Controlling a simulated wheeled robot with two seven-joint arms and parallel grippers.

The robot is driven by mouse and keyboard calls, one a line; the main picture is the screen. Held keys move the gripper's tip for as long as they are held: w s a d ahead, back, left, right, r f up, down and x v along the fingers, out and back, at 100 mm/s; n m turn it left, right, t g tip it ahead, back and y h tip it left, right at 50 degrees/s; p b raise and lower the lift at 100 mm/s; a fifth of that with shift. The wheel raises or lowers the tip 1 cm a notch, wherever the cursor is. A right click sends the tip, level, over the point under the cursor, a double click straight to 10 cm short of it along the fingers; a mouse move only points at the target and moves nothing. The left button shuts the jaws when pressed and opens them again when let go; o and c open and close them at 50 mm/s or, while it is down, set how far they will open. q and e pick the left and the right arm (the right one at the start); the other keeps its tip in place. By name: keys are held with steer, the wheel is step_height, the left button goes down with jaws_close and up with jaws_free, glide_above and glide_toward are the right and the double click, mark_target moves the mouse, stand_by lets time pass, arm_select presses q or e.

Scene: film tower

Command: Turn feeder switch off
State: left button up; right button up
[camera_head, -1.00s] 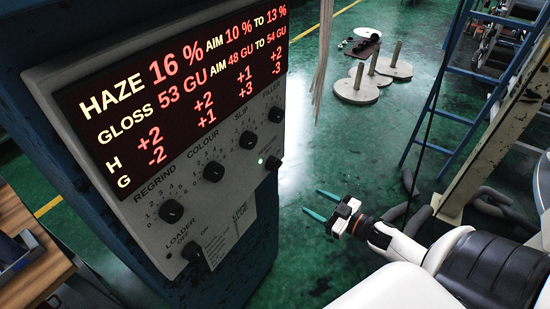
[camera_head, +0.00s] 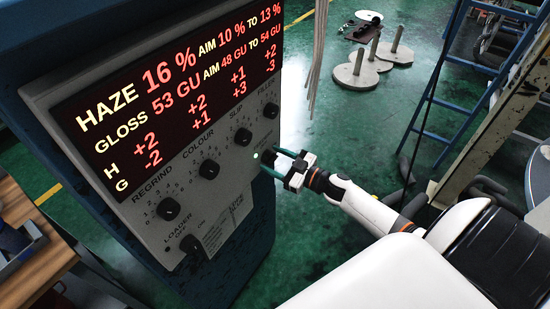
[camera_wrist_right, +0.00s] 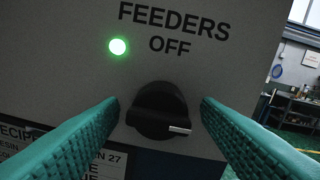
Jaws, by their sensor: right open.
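The feeder switch (camera_wrist_right: 155,112) is a black round knob under the words "FEEDERS OFF" in the right wrist view. Its white mark points to the right and slightly down. A green lamp (camera_wrist_right: 118,46) glows above left of it and also shows in the head view (camera_head: 256,155). My right gripper (camera_head: 272,163) is open at the panel's right edge, its teal fingers on either side of the knob. In the right wrist view its fingers (camera_wrist_right: 160,108) show small gaps to the knob. In the head view the gripper hides most of the knob. My left gripper is out of view.
The panel (camera_head: 232,172) also carries a lit display (camera_head: 180,90), several dial knobs (camera_head: 209,169) and a loader switch (camera_head: 190,243). A paper label (camera_head: 225,225) sits below. A wooden bench (camera_head: 35,235) stands left; a blue ladder (camera_head: 440,95) is at right.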

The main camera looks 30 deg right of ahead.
steer(key=shift+w, duration=0.1)
steer(key=shift+c, duration=0.4)
steer(key=c, duration=0.9)
steer(key=shift+n, duration=0.3)
steer(key=n+b, duration=0.1)
steer(key=n, duration=0.3)
steer(key=n+b, duration=0.1)
steer(key=n, duration=0.3)
steer(key=n+b, duration=0.2)
steer(key=n, duration=0.2)
steer(key=shift+h, duration=0.4)
steer(key=n+b, duration=0.1)
steer(key=n, duration=0.3)
steer(key=shift+r+n+b, duration=0.15)
steer(key=shift+n+b, duration=0.25)
